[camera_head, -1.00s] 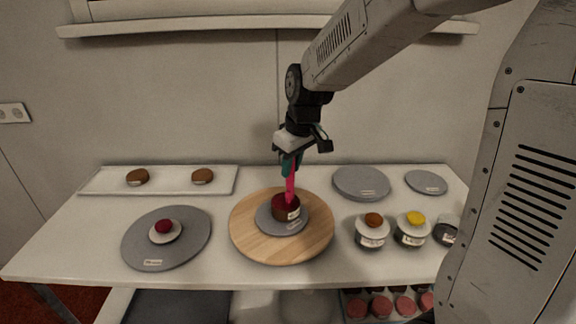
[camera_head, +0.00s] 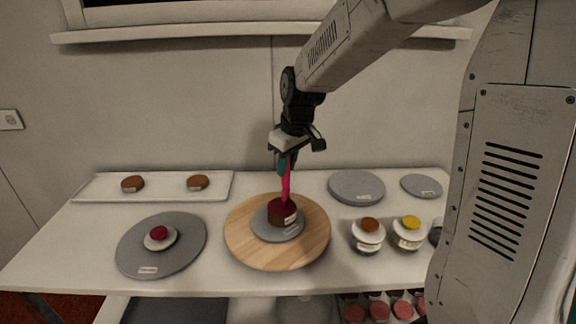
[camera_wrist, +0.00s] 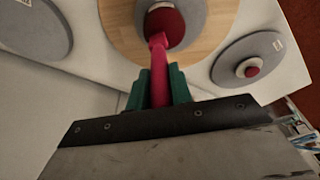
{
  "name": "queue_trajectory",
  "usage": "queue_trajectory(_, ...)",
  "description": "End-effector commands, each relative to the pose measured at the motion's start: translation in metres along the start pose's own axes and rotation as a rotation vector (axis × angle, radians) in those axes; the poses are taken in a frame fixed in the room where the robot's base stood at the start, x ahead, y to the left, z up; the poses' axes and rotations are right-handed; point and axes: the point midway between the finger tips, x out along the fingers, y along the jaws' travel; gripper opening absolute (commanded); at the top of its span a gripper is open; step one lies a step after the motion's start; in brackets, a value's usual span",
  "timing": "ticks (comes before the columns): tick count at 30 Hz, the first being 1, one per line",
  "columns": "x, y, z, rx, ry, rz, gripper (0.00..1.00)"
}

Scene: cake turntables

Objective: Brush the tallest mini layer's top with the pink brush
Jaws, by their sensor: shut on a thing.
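My gripper (camera_head: 287,164), with teal fingers, is shut on the pink brush (camera_head: 286,185) and points down over the middle of the table. The brush also shows in the wrist view (camera_wrist: 159,70), between the teal fingers (camera_wrist: 160,88). Its tip is at the top of a dark red-brown mini layer (camera_head: 281,216); I cannot tell whether it touches. This layer also shows in the wrist view (camera_wrist: 170,24). It looks the tallest and sits on a grey disc (camera_head: 277,236) on the round wooden turntable (camera_head: 245,245).
A grey turntable (camera_head: 135,255) at left bears a small red layer (camera_head: 159,232) on a white disc. A white tray (camera_head: 165,185) behind holds two brown layers. Jars with a brown (camera_head: 370,224) and a yellow layer (camera_head: 411,222) stand at right. Grey discs (camera_head: 356,184) lie behind them.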

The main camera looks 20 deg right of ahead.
Motion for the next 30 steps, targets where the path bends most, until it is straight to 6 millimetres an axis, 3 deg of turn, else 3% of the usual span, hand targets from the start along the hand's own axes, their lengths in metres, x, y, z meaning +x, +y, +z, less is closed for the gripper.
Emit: queue_trajectory(30, 0.000, -0.007, -0.021, 0.000, 0.001, 0.001, 0.00)
